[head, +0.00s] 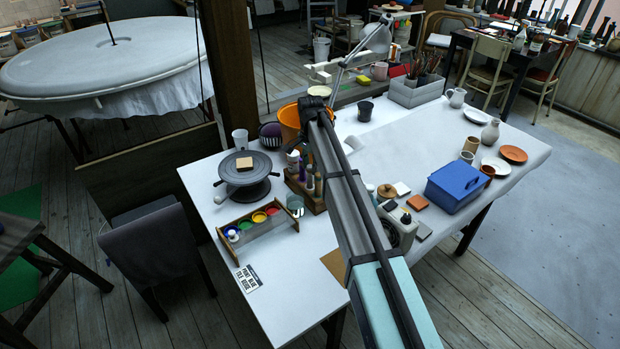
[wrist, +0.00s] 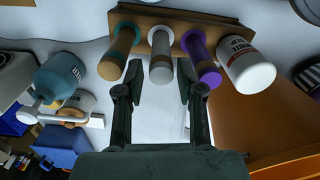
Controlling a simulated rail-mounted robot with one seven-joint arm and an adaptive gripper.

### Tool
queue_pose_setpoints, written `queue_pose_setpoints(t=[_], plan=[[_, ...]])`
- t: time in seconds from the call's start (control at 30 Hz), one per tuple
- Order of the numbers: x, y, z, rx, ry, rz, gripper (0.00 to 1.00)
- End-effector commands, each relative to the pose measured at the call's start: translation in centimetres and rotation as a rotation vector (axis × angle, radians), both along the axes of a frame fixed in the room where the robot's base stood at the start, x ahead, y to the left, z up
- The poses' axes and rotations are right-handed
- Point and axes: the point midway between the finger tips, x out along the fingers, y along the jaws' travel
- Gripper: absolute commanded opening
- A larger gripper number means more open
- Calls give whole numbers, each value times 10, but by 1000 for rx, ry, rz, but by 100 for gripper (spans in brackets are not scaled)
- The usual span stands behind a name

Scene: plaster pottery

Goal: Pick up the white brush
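The white brush (wrist: 160,55) stands in the wooden rack (wrist: 143,12) in the wrist view, between a brown-and-teal-handled tool (wrist: 119,50) and a purple-handled one (wrist: 201,55). My gripper (wrist: 159,84) is open and empty-looking, with one finger on each side of the white brush's end. Whether the fingers touch it or a neighbouring handle cannot be told. In the head view the rack (head: 313,198) stands on the white table, partly behind my arm. My fingers and the white brush cannot be made out clearly there.
A labelled white bottle (wrist: 247,66) stands beside the purple handle. An orange bucket (head: 289,124) stands close behind. A turntable (head: 245,172) and a paint tray (head: 258,226) are to the left. A blue box (head: 458,186) is to the right. The table's front left is mostly clear.

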Motion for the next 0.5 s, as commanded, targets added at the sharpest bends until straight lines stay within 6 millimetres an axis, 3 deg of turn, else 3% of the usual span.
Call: queue_pose_setpoints(t=[0.5], plan=[[0,2,-49,0,0,0,38]])
